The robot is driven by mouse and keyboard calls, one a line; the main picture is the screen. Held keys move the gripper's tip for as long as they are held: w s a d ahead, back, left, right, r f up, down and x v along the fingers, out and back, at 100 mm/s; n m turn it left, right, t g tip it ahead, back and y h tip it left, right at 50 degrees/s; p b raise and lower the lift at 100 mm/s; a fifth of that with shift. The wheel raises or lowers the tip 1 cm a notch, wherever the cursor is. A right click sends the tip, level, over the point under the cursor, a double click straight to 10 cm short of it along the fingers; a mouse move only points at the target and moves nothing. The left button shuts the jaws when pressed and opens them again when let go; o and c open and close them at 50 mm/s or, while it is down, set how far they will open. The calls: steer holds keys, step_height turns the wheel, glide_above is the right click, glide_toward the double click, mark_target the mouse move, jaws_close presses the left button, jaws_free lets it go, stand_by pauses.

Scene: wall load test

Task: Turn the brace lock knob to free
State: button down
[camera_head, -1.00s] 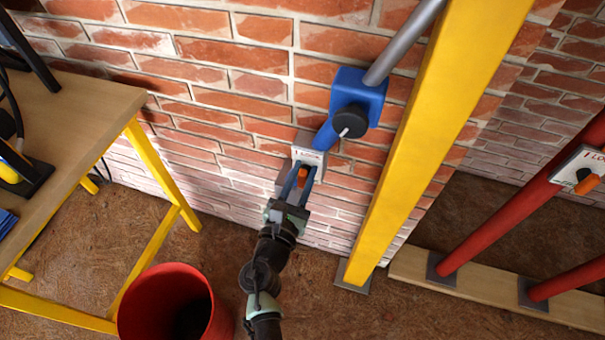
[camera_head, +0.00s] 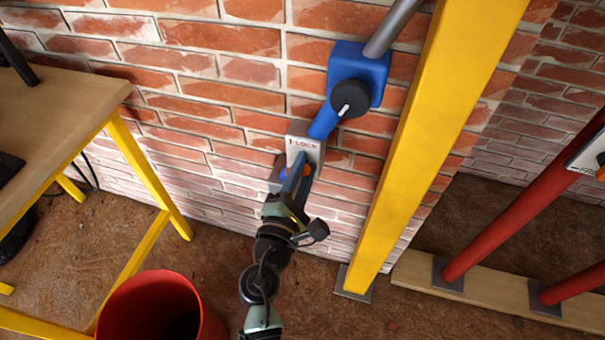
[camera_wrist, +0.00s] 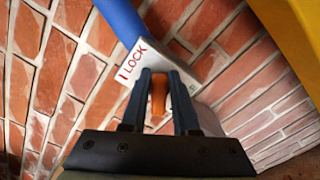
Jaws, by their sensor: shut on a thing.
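The brace lock knob is an orange bar (camera_wrist: 158,95) on a pale plate (camera_head: 304,147) low on the brick wall. In the head view the fingers hide most of the knob. I cannot tell exactly which mark the knob points to.
A blue brace with a black dial (camera_head: 351,99) rises above the plate. A yellow post (camera_head: 425,150) stands close at right. Red poles (camera_head: 530,215) with another plate (camera_head: 588,152) stand farther right. A red bucket (camera_head: 120,310) and yellow-legged table (camera_head: 75,95) are at left.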

steer(key=m+b, duration=0.1)
steer(key=m, duration=0.1)
steer(key=f+m+b, duration=0.1)
steer(key=m+b, duration=0.1)
steer(key=shift+a, duration=0.1)
steer(key=shift+m+b, duration=0.75)
steer(key=shift+m, duration=0.35)
steer(key=shift+a, duration=0.1)
steer(key=c, duration=0.8)
jaws_free()
steer(key=shift+c, duration=0.2)
steer(key=shift+o, duration=0.4)
steer(key=shift+r, duration=0.1)
